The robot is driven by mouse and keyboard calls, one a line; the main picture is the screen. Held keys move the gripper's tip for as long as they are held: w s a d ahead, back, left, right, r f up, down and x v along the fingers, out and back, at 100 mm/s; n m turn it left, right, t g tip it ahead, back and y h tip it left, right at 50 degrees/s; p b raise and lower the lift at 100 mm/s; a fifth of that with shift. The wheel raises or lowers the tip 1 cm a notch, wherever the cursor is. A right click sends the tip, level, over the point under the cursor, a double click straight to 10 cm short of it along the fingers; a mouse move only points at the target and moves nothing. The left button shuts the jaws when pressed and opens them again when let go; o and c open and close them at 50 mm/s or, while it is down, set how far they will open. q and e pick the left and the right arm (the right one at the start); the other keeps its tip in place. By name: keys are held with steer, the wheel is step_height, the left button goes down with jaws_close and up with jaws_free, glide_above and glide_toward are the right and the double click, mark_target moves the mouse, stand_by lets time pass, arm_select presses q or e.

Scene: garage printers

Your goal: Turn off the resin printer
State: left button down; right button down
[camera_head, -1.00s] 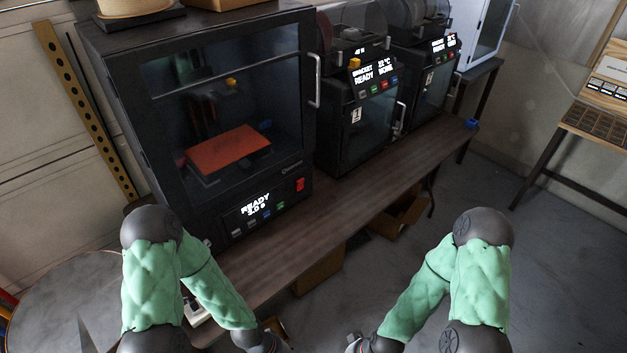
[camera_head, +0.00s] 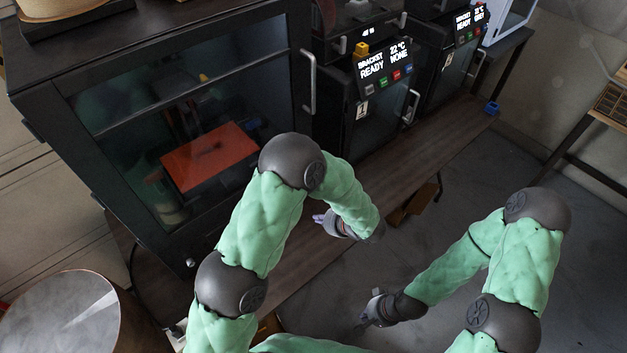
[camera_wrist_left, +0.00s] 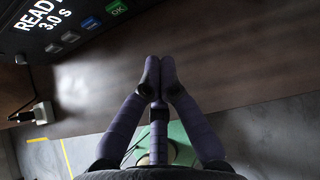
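A large black printer (camera_head: 110,150) with a glass door and an orange plate inside stands on the bench at the left; I take it as the resin printer. My left arm hides its front panel and red switch in the head view. In the left wrist view its panel (camera_wrist_left: 60,22) reads "READY 3.0 S" above several buttons, one a green OK (camera_wrist_left: 116,7). My left gripper (camera_head: 320,221) is over the bench in front of the printer, apart from it. In the wrist view its fingertips (camera_wrist_left: 159,77) are together and empty. My right gripper (camera_head: 366,316) hangs low over the floor; its fingers are unclear.
Two smaller black printers (camera_head: 375,110) (camera_head: 448,70) with lit displays stand further right on the dark bench (camera_head: 400,160). A round metal-topped drum (camera_head: 60,325) is at lower left. Floor (camera_head: 470,205) to the right is open. A small white plug (camera_wrist_left: 41,112) lies near the panel.

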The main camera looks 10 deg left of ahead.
arm_select(q)
steer(key=w+r, duration=0.1)
steer(key=w+d+r+t, duration=0.1)
steer(key=shift+w+d+r+m, duration=0.15)
steer(key=shift+w+r+m, duration=0.05)
steer(key=shift+w+m, duration=0.2)
arm_select(e)
steer(key=shift+w+r, duration=0.1)
steer(key=shift+w, duration=0.3)
arm_select(q)
steer(key=shift+f, duration=0.1)
arm_select(e)
steer(key=shift+d, duration=0.1)
arm_select(q)
steer(key=w+a+f+b, duration=0.1)
steer(key=w+a+f, duration=0.4)
steer(key=w+a, duration=0.2)
steer(key=shift+w+a+f, duration=0.15)
steer(key=shift+a+f, duration=0.15)
steer(key=shift+a, duration=0.85)
arm_select(e)
steer(key=shift+f, duration=0.55)
